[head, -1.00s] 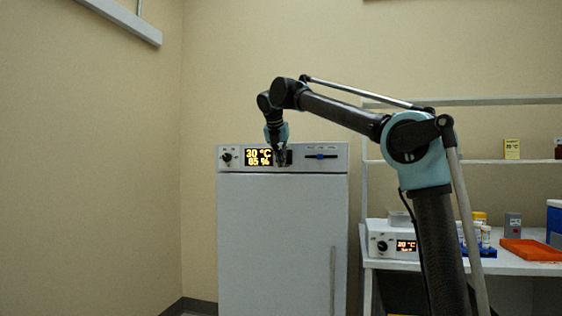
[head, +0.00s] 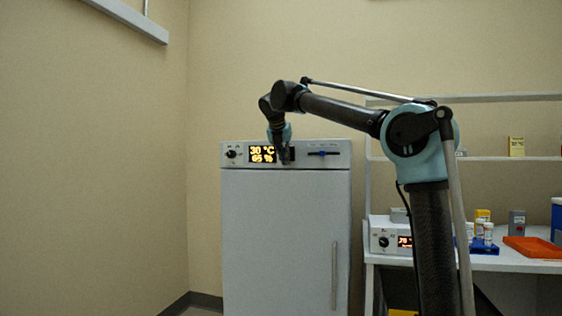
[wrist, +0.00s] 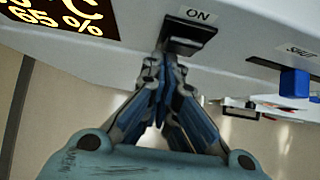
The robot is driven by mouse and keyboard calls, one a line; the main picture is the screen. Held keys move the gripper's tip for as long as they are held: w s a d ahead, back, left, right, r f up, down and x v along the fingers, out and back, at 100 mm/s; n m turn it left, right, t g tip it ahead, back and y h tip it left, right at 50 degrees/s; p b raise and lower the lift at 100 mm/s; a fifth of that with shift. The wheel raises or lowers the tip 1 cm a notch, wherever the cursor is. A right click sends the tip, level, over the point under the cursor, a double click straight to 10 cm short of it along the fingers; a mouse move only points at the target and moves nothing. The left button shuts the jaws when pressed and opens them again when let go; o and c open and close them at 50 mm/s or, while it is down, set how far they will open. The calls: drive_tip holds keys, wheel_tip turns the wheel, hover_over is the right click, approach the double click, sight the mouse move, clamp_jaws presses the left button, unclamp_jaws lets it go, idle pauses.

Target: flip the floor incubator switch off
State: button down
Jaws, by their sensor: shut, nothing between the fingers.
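The floor incubator (head: 285,235) is a tall light-grey cabinet with a handle on its door. Its top panel carries a display (head: 262,154) reading 30 °C and 65 %. In the wrist view the dark switch (wrist: 187,33) sits under an "ON" label (wrist: 197,15), right of the display. My gripper (head: 284,160) is in front of the panel just right of the display. In the wrist view its fingers are shut and empty, with the tips at the lower edge of the switch. I cannot tell whether they touch it.
A blue slider (head: 323,153) is right of the switch, and a black knob (head: 231,154) is left of the display. A bench to the right holds a smaller device (head: 390,237), small bottles and an orange tray (head: 532,246).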

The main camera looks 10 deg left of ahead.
drive_tip(key=shift+r, duration=0.1)
drive_tip(key=shift+r, duration=0.8)
drive_tip(key=s+f+v, duration=0.1)
drive_tip(key=v, duration=1.2)
drive_tip(key=shift+s, duration=0.1)
drive_tip(key=shift+s+d+f+g, duration=0.4)
drive_tip(key=shift+d+f+g, duration=0.2)
drive_tip(key=shift+d, duration=0.15)
